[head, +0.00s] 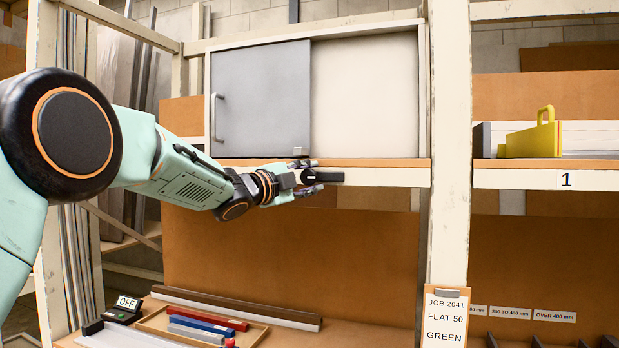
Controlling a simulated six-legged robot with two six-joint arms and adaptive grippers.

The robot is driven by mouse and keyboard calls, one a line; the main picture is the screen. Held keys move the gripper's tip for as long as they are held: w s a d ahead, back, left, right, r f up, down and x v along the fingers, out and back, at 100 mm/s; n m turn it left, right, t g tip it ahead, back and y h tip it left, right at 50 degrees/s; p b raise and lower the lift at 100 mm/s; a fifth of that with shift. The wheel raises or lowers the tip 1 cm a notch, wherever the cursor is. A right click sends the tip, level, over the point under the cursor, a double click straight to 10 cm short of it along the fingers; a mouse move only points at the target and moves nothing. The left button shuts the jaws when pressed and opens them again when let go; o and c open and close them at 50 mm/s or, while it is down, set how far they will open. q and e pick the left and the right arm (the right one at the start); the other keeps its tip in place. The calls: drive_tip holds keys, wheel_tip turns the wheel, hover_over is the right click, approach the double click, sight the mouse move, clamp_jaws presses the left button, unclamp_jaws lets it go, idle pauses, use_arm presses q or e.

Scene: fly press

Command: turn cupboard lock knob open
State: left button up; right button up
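The cupboard (365,95) sits on a shelf, with a grey sliding door (262,95) over its left half and a cream panel on the right. The door has a pale bar handle at its left edge. A small grey lock piece (298,152) is at the door's lower right corner; its knob is not clearly visible. My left gripper (322,177) is at the shelf edge, just below and in front of the lock, pointing right. Its dark fingers overlap in this view, so I cannot tell their opening or any contact. My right gripper is not in view.
A white upright post (449,150) stands right of the cupboard. A yellow tool (532,136) rests on the right shelf. A job card (445,318) hangs on the post.

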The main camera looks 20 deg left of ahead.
use_arm(q)
drive_tip(key=o, duration=0.3)
drive_tip(key=shift+w, duration=0.1)
drive_tip(key=shift+s+r, duration=0.1)
drive_tip(key=shift+s, duration=0.1)
drive_tip(key=v, duration=1.1)
drive_tip(key=shift+s+a, duration=0.2)
drive_tip(key=shift+s, duration=0.15)
